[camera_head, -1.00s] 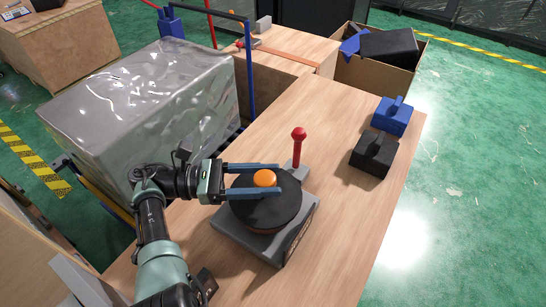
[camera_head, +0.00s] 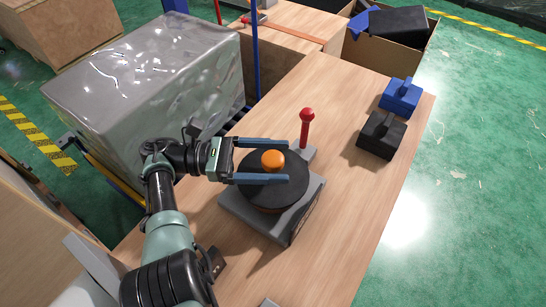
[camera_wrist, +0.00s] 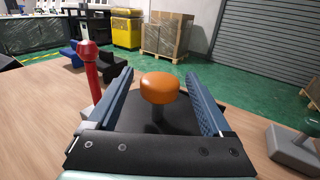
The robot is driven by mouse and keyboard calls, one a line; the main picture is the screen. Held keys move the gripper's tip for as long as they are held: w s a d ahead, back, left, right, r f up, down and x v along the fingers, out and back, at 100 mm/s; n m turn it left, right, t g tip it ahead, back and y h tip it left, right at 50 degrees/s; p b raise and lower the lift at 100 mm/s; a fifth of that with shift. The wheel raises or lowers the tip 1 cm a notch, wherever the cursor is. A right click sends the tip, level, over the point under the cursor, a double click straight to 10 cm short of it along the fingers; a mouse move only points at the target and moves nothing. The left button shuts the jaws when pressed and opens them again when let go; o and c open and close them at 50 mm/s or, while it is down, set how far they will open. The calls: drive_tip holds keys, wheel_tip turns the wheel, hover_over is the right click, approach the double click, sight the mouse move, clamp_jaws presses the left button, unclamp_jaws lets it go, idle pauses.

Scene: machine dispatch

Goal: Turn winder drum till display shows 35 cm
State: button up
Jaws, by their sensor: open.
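The winder (camera_head: 236,211) stands on the wooden table, a grey base carrying a round black drum (camera_head: 292,191). An orange knob (camera_head: 273,158) rises from the drum's top; it also shows in the wrist view (camera_wrist: 159,88). A red ball-topped lever (camera_head: 306,125) stands at the base's far corner, and at left in the wrist view (camera_wrist: 90,75). My gripper (camera_head: 286,161) is open over the drum. Its two blue fingers lie on either side of the orange knob, with gaps visible in the wrist view. No display reading is visible in either view.
A blue block (camera_head: 401,96) and a black block (camera_head: 381,136) with raised grips sit near the table's right edge. A wrapped grey bale (camera_head: 150,80) stands at left beside the table. An open box (camera_head: 390,60) is at the back. The table's right front is clear.

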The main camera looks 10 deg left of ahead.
wheel_tip(320, 180, up, 10)
drive_tip(key=p, duration=0.6)
